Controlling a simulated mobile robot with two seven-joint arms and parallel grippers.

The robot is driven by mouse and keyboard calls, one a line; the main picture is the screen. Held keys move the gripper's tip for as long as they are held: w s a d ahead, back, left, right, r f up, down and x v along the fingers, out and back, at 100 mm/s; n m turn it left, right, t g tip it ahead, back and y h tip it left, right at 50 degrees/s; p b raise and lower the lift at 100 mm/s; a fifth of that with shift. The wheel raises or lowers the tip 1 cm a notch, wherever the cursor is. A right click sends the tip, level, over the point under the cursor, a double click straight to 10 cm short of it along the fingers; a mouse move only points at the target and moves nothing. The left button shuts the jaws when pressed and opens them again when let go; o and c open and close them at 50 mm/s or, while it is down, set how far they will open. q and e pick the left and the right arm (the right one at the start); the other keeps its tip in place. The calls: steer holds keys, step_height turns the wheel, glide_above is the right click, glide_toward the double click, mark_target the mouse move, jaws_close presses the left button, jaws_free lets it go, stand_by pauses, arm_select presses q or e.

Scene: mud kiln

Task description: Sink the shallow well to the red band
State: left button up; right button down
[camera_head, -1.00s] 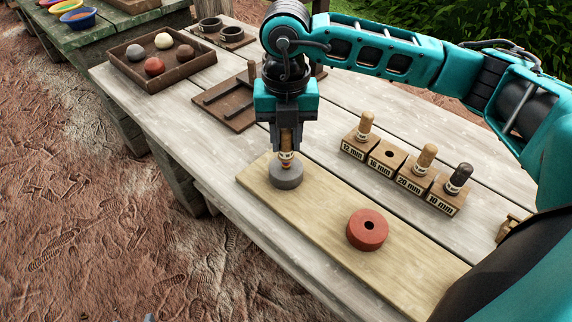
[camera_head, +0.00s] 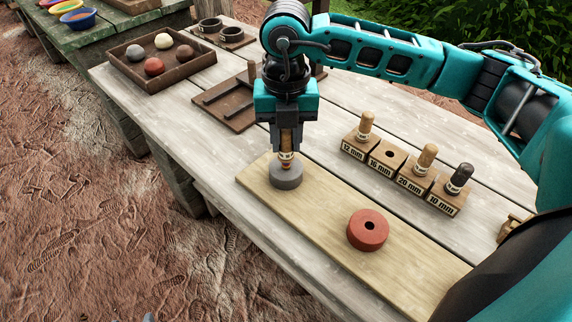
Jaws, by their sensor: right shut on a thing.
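My right gripper (camera_head: 287,140) is shut on a wooden peg tool (camera_head: 286,158) with a pale marking and a reddish band low on it. The tool is upright over the middle of a grey clay disc (camera_head: 286,177). Its tip meets the disc's top; how deep it sits, and whether the red band is level with the surface, I cannot tell. The grey disc lies on the left end of a pale board (camera_head: 320,211). A red disc (camera_head: 367,230) with a dark hole in its middle lies farther right on the board. My left gripper is not in view.
Labelled tool blocks (camera_head: 397,172) stand behind the board; the 16 mm block is empty, the others hold pegs. A tray of balls (camera_head: 157,58), a wooden rack (camera_head: 232,103) and two dark rings (camera_head: 222,30) lie toward the back left. The board between the discs is clear.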

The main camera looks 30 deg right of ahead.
arm_select(q)
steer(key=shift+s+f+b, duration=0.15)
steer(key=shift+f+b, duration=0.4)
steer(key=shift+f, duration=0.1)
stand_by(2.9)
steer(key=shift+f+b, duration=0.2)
steer(key=shift+b, duration=0.1)
stand_by(1.1)
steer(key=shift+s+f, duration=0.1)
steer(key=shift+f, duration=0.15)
stand_by(1.0)
stand_by(0.5)
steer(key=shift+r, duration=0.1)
stand_by(1.1)
